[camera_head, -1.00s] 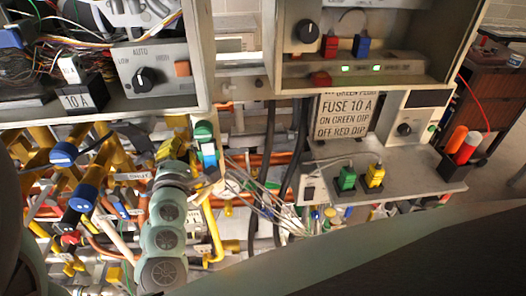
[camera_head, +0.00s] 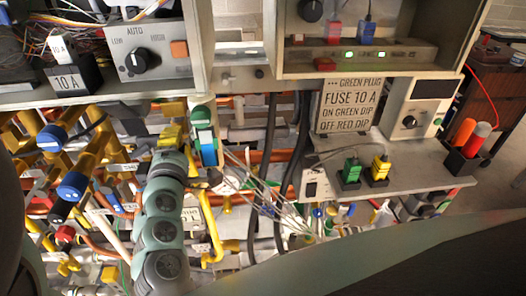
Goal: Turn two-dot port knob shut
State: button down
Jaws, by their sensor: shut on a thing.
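My green-grey arm rises from the bottom left centre, and its wrist lies over the pipework. My gripper's fingers are hidden beyond the wrist, so I cannot see what they touch. A ridged yellow part (camera_head: 173,135) shows just above the wrist. Blue round knobs sit on the yellow pipes at left, one upper (camera_head: 51,138) and one lower (camera_head: 72,186). I cannot make out dot marks on any port, so I cannot tell which knob is the two-dot one.
Loose white wires (camera_head: 265,188) and black hoses (camera_head: 300,150) run right of the arm. A shelf (camera_head: 425,168) holds a green plug (camera_head: 351,170) and a yellow plug (camera_head: 380,168). A sign (camera_head: 345,105) hangs above it. A dial panel (camera_head: 148,55) overhangs the pipes.

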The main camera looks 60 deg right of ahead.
jog(key=shift+s+m, duration=0.1)
jog(key=shift+m, duration=0.2)
jog(key=c, duration=0.7)
grip_release()
jog(key=shift+c, duration=0.2)
jog(key=v, duration=1.2)
